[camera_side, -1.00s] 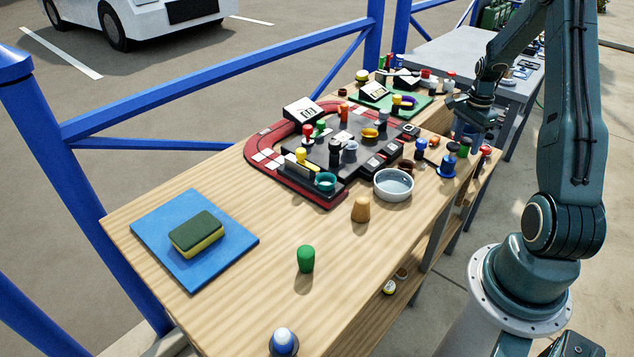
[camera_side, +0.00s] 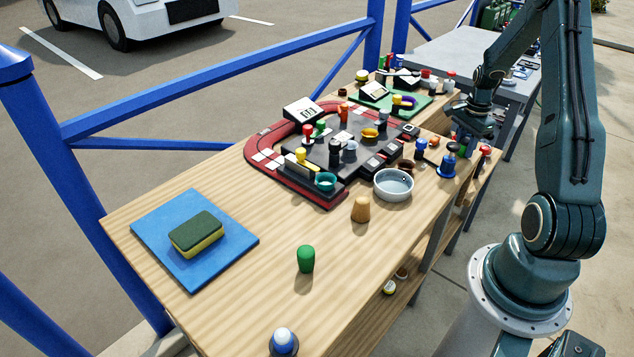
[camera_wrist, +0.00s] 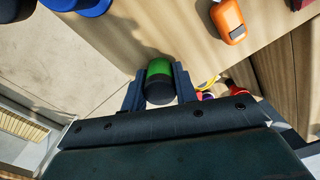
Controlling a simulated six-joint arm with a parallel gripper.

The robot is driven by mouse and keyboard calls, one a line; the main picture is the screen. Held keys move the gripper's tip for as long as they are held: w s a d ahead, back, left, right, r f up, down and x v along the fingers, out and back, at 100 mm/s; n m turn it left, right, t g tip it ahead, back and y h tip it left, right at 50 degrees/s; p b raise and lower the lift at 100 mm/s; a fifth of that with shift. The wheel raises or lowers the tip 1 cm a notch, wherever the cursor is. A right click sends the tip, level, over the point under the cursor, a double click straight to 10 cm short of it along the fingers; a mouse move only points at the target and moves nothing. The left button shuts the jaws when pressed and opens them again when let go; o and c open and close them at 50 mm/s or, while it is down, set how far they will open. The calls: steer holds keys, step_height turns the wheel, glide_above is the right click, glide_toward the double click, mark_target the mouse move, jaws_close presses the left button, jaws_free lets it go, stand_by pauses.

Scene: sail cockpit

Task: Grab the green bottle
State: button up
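The green bottle (camera_wrist: 159,69) has a dark end and sits between my gripper's two fingers in the wrist view. In the side view it is a small dark green shape (camera_side: 466,147) near the table's far right edge, partly hidden by my gripper (camera_side: 467,133), which is just above it. In the wrist view my gripper (camera_wrist: 159,85) has one finger on each side of the bottle. The fingers look open and very close to its sides; contact is not clear. The bottle stands on the wooden table (camera_wrist: 115,40).
A blue-based item (camera_side: 447,165) stands close to the bottle. An orange object (camera_wrist: 228,20) and red-topped items (camera_wrist: 238,87) are nearby. A grey bowl (camera_side: 393,185) and a track board (camera_side: 330,150) lie left of it. The near table is mostly clear.

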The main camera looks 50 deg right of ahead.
mark_target(466, 139)
steer(key=shift+r, duration=0.1)
step_height(466, 139, up, 20)
stand_by(1.0)
steer(key=shift+w, duration=0.1)
stand_by(0.4)
